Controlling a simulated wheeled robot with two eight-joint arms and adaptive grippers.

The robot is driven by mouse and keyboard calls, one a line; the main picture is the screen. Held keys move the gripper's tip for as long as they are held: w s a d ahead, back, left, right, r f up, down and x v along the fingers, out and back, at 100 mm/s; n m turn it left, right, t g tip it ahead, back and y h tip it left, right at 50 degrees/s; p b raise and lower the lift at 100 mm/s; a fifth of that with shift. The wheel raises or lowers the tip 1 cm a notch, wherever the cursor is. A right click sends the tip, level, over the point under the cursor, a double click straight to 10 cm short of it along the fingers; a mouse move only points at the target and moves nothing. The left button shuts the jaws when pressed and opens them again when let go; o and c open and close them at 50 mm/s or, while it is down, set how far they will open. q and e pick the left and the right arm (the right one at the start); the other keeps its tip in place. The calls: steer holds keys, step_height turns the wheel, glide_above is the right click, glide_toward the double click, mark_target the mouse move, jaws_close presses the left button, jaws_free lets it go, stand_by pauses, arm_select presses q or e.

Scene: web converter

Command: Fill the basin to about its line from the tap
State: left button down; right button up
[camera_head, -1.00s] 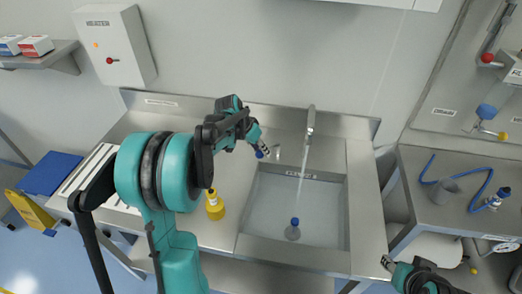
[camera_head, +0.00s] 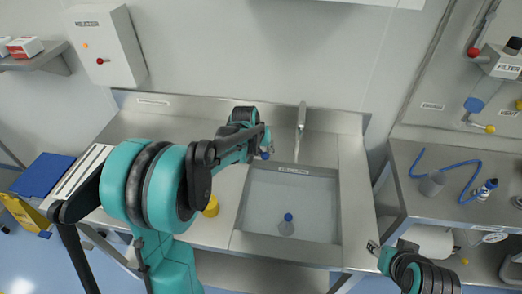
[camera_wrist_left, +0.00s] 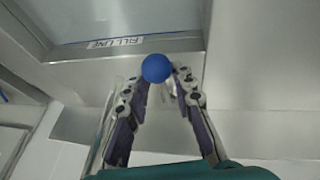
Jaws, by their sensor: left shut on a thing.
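The steel basin (camera_head: 236,222) is set in the counter and holds clear water (camera_head: 262,208). Its fill-line label (camera_head: 293,170) is on the far inner wall; it also shows in the left wrist view (camera_wrist_left: 115,43). The tap (camera_head: 301,116) stands behind the basin, with a short pale streak (camera_head: 297,150) below its spout. My left gripper (camera_head: 263,148) is at the basin's back left corner, shut on a blue ball knob (camera_wrist_left: 157,68) that sits between the fingertips. My right gripper (camera_head: 373,248) is by the counter's front right; its jaws are too small to read.
A blue-capped bottle (camera_head: 287,226) is in the basin. A yellow bottle (camera_head: 211,206) stands on the counter, partly behind my left arm. A side bench (camera_head: 415,205) at right holds a blue hose (camera_head: 465,170) and a small bottle (camera_head: 487,190).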

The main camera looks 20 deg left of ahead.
arm_select(q)
steer(key=shift+d, duration=0.1)
stand_by(0.3)
steer(key=c, duration=1.6)
jaws_free()
steer(key=v, duration=1.2)
steer(key=shift+s, duration=0.1)
steer(key=s+d+f+m, duration=0.1)
steer(key=s+d, duration=0.1)
steer(key=s, duration=0.5)
steer(key=s+d+f+m+t, duration=0.1)
steer(key=s+d+f, duration=0.1)
steer(key=s, duration=0.5)
steer(key=s+d+f+m+t+y, duration=0.1)
steer(key=s+f, duration=0.1)
steer(key=s, duration=0.5)
steer(key=shift+s+d+f+b, duration=0.15)
steer(key=shift+d+b, duration=0.25)
